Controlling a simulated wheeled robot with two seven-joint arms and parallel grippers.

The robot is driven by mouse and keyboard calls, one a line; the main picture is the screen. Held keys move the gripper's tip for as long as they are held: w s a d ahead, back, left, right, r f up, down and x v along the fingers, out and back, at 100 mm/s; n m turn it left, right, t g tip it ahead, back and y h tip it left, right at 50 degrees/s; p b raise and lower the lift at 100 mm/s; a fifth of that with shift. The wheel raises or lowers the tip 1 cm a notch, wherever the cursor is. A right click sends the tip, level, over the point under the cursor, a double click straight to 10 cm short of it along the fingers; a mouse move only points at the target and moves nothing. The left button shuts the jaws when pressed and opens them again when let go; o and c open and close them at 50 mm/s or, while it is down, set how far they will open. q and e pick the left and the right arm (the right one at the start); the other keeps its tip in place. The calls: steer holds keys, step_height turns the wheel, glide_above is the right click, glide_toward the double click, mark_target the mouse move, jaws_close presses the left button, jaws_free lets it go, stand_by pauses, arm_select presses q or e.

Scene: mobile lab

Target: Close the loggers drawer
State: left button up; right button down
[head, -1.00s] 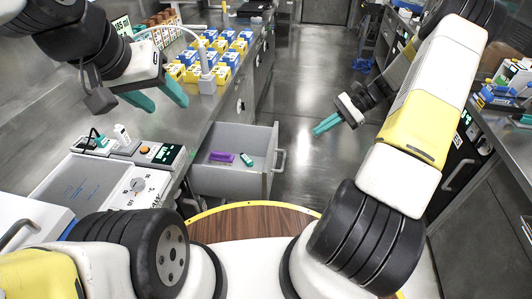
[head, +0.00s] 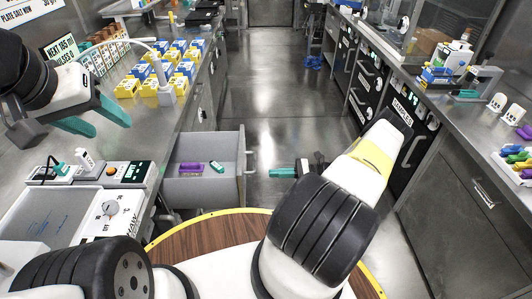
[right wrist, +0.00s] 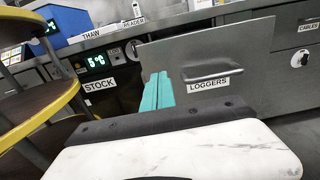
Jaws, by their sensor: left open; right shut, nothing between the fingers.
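The loggers drawer (head: 200,188) stands pulled open from the left bench in the head view. A purple item (head: 190,168) and a teal-and-white item (head: 216,167) lie inside. Its front (right wrist: 250,60), with a bar handle and a LOGGERS label, fills the upper right of the right wrist view. My right gripper (head: 275,173) is shut and empty, to the right of the drawer handle (head: 250,161), with a gap between. Its teal fingers (right wrist: 158,92) overlap the left part of the drawer front in the wrist view. My left gripper (head: 111,128) is open and empty over the left bench.
Yellow and blue boxes (head: 164,86) stand on the left bench behind the drawer. A device with a dial (head: 110,208) is at its near end. The right bench (head: 460,115) carries racks and cups.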

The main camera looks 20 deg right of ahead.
steer(key=x, duration=1)
steer(key=x, duration=3.3)
steer(key=shift+a, duration=0.15)
